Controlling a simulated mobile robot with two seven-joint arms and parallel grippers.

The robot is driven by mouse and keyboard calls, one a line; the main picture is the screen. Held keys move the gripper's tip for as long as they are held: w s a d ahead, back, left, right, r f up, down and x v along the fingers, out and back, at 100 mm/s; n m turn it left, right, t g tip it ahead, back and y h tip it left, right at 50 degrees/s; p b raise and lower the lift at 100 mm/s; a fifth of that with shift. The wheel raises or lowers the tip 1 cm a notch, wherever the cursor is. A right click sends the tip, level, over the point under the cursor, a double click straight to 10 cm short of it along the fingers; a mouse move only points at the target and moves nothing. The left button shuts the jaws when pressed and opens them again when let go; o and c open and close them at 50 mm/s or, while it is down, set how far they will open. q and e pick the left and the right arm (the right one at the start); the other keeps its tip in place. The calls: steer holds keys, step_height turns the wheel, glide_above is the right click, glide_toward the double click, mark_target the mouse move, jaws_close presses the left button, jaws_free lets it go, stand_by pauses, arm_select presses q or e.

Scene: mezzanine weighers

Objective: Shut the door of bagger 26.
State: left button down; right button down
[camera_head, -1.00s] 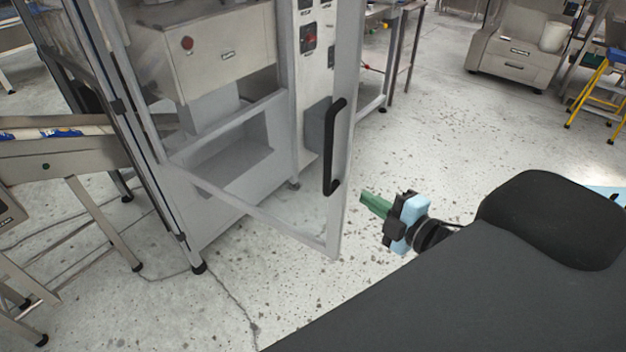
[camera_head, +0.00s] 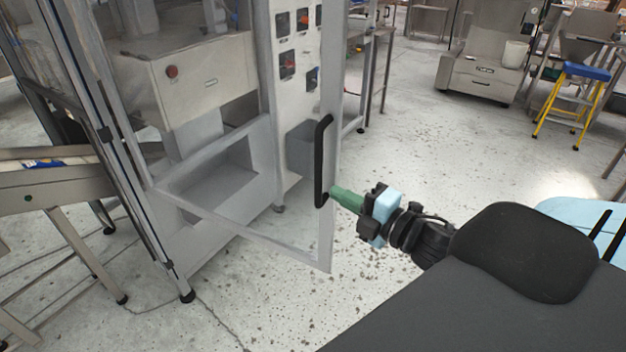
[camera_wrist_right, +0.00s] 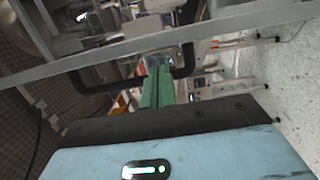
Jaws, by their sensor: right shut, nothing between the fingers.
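The bagger (camera_head: 205,80) has a clear-panelled door in a grey frame (camera_head: 325,240), standing open and swung out towards me. A black bar handle (camera_head: 320,160) is on the door's free edge. My right gripper (camera_head: 333,191) is shut and empty, its green fingertips at the lower end of the handle; I cannot tell whether they touch. In the right wrist view the green fingers (camera_wrist_right: 157,88) point at the door frame (camera_wrist_right: 120,48), with the black handle (camera_wrist_right: 105,84) around them. No number is readable on the bagger. My left gripper is not in view.
An inclined conveyor (camera_head: 50,190) stands at the bagger's left. A control panel (camera_head: 297,60) is behind the door. A steel cabinet (camera_head: 480,75) and a blue-topped yellow step stool (camera_head: 570,95) stand at the back right. The floor right of the door is clear.

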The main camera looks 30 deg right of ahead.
mark_target(315, 181)
steer(key=x, duration=0.7)
steer(key=shift+w, duration=0.15)
steer(key=shift+w+a, duration=0.1)
steer(key=shift+w, duration=0.1)
